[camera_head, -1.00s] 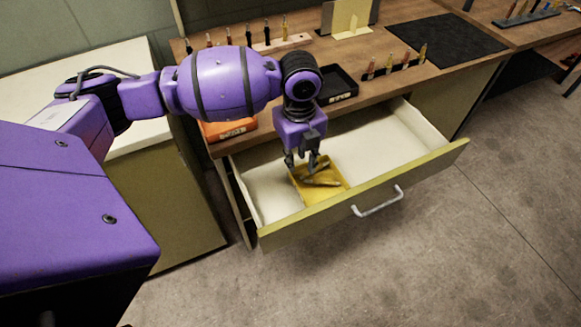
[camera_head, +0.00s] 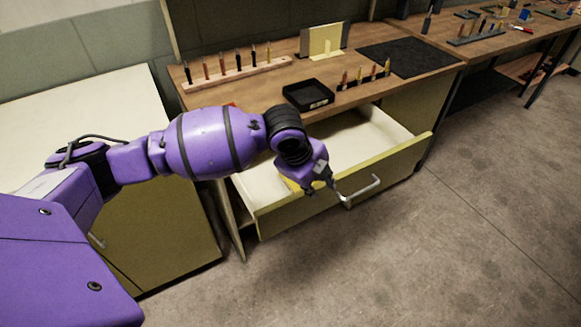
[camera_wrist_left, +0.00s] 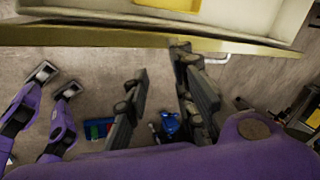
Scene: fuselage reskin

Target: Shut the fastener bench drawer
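The fastener bench drawer (camera_head: 400,150) stands pulled out from under the wooden bench, with a cream inside and an olive front. Its silver handle (camera_head: 362,189) is on the front face, and part of it shows in the wrist view (camera_wrist_left: 217,59). My left gripper (camera_head: 322,190) is at the drawer front, just left of the handle. In the wrist view its two fingers (camera_wrist_left: 163,95) are apart with nothing between them, below the drawer's front edge (camera_wrist_left: 110,36). Whether a finger touches the handle or front, I cannot tell. My right gripper is not in view.
A yellow item (camera_head: 289,184) lies in the drawer, mostly hidden by my arm. A black tray (camera_head: 307,95), tool racks (camera_head: 235,72) and a dark mat (camera_head: 410,57) are on the bench top. A cabinet (camera_head: 150,215) stands at left.

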